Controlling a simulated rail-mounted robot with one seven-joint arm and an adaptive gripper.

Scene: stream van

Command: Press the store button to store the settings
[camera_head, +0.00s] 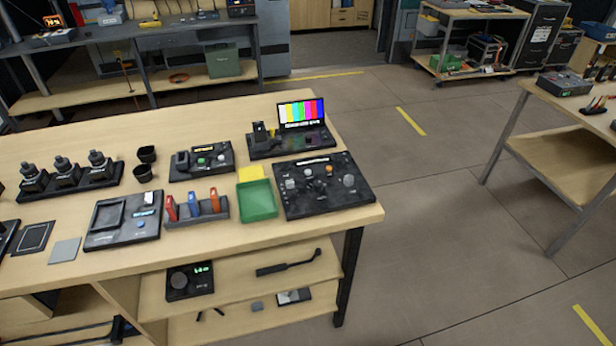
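No label reading "store" is legible, so I cannot tell which control is the store button. Several black devices with controls stand on the wooden workbench (250,254). One has a raised screen with colour bars (301,111) at the back right. A panel with several knobs (318,203) lies in front of it. A small console with a green button (202,161) sits left of the screen. A flat unit with a lit display and a blue button (120,228) lies at the front left. My gripper is not in view.
A green tray (258,202), a rack of red, blue and orange-handled items (197,212) and a grey square (64,251) share the bench. A dial unit (190,280) sits on the shelf below. Open floor (440,230) lies between the bench and a right-hand table (565,165).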

